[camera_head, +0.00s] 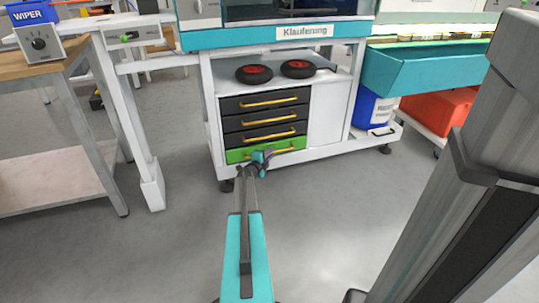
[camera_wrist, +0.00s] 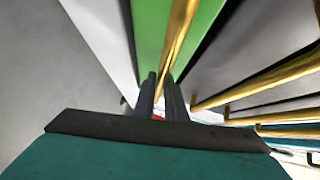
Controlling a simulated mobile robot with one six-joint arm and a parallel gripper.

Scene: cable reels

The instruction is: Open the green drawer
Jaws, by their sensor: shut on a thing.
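The green drawer (camera_head: 289,146) is the lowest drawer of a cabinet under the "Klauferung" bench. Its front looks flush with the dark drawers above it. My gripper (camera_head: 262,158) is at the left part of this drawer front. In the wrist view the green drawer (camera_wrist: 149,28) fills the upper middle, with its yellow handle (camera_wrist: 180,32) running down between my fingers. My gripper (camera_wrist: 163,88) is shut on that handle. The exact contact on the handle is partly hidden by the fingers.
Several dark drawers (camera_head: 262,121) with yellow handles sit above the green one. Two black reels with red centres (camera_head: 254,74) lie on the shelf above. A wooden table (camera_head: 45,66) stands at the left. The grey floor (camera_head: 175,235) before the cabinet is clear.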

